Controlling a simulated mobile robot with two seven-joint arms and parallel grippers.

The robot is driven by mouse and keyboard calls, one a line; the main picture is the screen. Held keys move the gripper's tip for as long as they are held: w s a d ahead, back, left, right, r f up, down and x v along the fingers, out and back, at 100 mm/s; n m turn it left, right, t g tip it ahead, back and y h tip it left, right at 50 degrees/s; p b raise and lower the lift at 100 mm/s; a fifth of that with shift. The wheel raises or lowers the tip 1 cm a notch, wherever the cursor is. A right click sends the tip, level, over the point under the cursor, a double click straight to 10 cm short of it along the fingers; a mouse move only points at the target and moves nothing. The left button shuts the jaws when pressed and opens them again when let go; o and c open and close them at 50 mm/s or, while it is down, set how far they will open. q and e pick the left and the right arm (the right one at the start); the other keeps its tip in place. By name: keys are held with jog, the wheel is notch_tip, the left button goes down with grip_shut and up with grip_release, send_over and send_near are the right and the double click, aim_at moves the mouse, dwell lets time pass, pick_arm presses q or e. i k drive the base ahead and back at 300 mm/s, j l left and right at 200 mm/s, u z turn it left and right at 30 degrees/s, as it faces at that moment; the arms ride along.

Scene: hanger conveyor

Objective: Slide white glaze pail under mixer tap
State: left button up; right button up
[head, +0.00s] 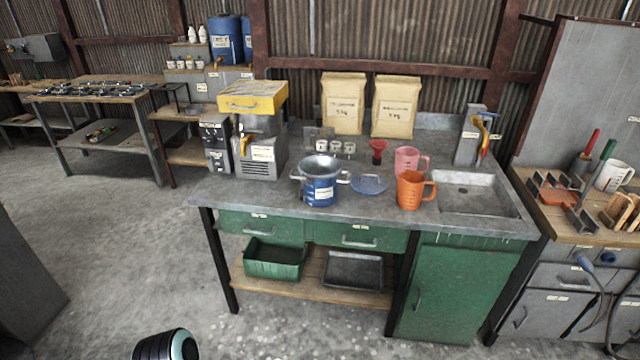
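No plainly white pail shows. A blue pail (319,193) with a white label, too small to read, stands upright on the grey worktop, left of its middle. A wide metal sieve or bowl (321,165) with side handles sits on top of it and hides its inside. A grey machine (262,150) with a yellow tray on top and a yellow lever on its front stands behind and left of the pail, apart from it. Neither of my grippers shows.
An orange jug (410,190), a pink jug (406,160), a blue dish (370,184) and a red funnel (378,148) stand right of the pail. The sink (475,193) is further right. The worktop's front left (240,200) is clear.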

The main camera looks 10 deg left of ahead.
aim_at(324, 171)
jog(key=i+u, duration=0.15)
jog(key=u, duration=0.3)
jog(key=i+l+u, duration=0.15)
jog(key=u, duration=0.3)
jog(key=i+l+u, duration=0.15)
jog(key=u, duration=0.25)
